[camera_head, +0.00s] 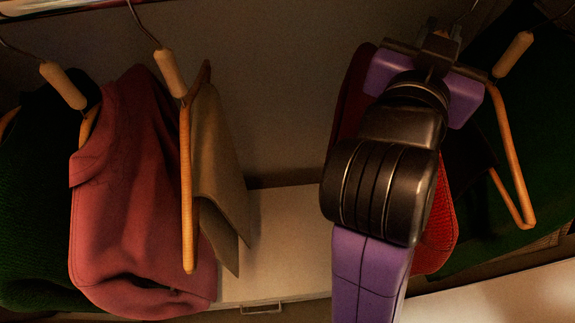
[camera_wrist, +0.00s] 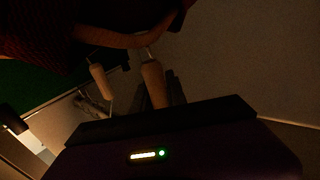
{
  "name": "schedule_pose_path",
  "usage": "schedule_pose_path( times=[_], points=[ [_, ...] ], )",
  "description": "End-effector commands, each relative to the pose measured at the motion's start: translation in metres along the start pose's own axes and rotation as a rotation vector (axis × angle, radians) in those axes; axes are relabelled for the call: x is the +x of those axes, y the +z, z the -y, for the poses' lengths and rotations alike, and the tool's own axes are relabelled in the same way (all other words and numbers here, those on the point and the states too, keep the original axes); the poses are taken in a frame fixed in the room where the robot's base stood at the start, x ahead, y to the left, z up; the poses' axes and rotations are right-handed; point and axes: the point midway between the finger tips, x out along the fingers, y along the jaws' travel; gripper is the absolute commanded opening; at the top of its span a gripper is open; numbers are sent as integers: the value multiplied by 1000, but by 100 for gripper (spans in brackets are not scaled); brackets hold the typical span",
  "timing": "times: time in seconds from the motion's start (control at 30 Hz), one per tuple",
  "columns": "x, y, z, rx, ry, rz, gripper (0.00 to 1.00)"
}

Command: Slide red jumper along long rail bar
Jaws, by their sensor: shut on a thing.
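The red jumper (camera_head: 440,225) hangs at the right in the head view, mostly hidden behind my arm. Its dark red edge also shows left of the arm, and red knit shows in the wrist view (camera_wrist: 35,30) at the upper left. My gripper (camera_head: 440,45) is raised near the top of the picture. In the wrist view my gripper (camera_wrist: 160,100) is shut on the pale wooden neck of the jumper's hanger (camera_wrist: 152,80). The long rail bar is not clearly seen; a reddish-gold strip (camera_head: 35,6) at the top left may be part of it.
A pink-red shirt (camera_head: 125,200), tan cloth (camera_head: 215,155) and dark green knitwear (camera_head: 35,200) hang at the left. A wooden hanger (camera_head: 510,150) and dark green clothing (camera_head: 540,160) hang close at the right. A gap lies between the tan cloth and the jumper, above a pale drawer unit (camera_head: 275,235).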

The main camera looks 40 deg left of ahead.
Motion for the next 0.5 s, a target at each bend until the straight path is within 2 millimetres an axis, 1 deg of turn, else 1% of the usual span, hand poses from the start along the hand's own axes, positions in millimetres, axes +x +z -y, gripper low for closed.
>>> schedule_pose_path(
  times=[0.17,0.2,0.27,0.3,0.5],
  points=[
    [0,-1,0,0,0,-3,0],
    [0,-1,0,0,0,-3,23],
    [0,-1,0,0,0,-2,35],
    [0,-1,0,0,0,-2,43],
    [0,0,0,0,0,-1,43]
  ],
)
